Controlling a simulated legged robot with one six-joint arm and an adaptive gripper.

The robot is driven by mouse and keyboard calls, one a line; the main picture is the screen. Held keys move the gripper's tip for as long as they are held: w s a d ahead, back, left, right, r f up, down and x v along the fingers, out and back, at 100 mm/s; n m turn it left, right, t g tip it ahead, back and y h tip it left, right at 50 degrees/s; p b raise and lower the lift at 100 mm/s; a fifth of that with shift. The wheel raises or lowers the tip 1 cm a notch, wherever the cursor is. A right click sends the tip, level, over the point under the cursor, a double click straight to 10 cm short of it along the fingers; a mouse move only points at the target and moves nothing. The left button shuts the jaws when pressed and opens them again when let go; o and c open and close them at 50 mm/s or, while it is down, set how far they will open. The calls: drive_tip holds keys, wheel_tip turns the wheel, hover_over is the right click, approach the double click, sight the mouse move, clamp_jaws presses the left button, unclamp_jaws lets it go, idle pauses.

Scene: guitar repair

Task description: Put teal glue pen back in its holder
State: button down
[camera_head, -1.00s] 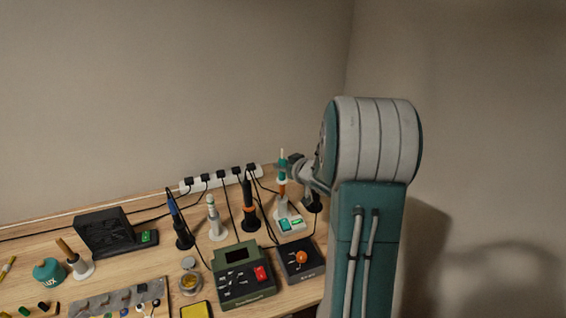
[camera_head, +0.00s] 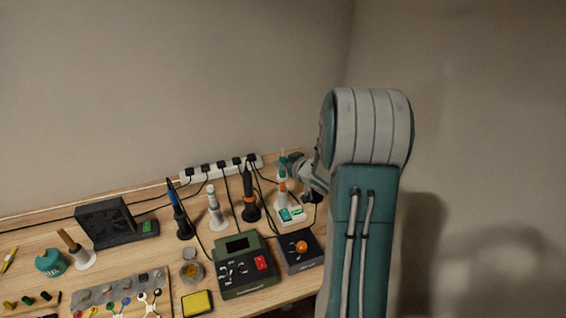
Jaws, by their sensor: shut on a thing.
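The teal glue pen (camera_head: 283,164) stands roughly upright near the back right of the bench, with a teal upper part and an orange and white lower part. My gripper (camera_head: 288,165) is shut on its upper part, coming from the right. The pen's lower end is at or just above a white holder base (camera_head: 291,215) with green patches; I cannot tell whether it is seated. My arm hides part of the area to the right of the pen.
A black and orange tool (camera_head: 250,200) stands close left of the holder. A white-and-teal pen (camera_head: 215,208) and a blue iron (camera_head: 180,215) stand further left. A green station (camera_head: 245,265) and a dark box with an orange knob (camera_head: 300,250) are in front. A power strip (camera_head: 222,167) with cables runs behind.

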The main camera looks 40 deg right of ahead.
sight(285, 174)
drive_tip(key=shift+f, duration=0.1)
drive_tip(key=shift+f, duration=1.3)
drive_tip(key=shift+f, duration=0.75)
drive_tip(key=shift+c, duration=2.1)
unclamp_jaws()
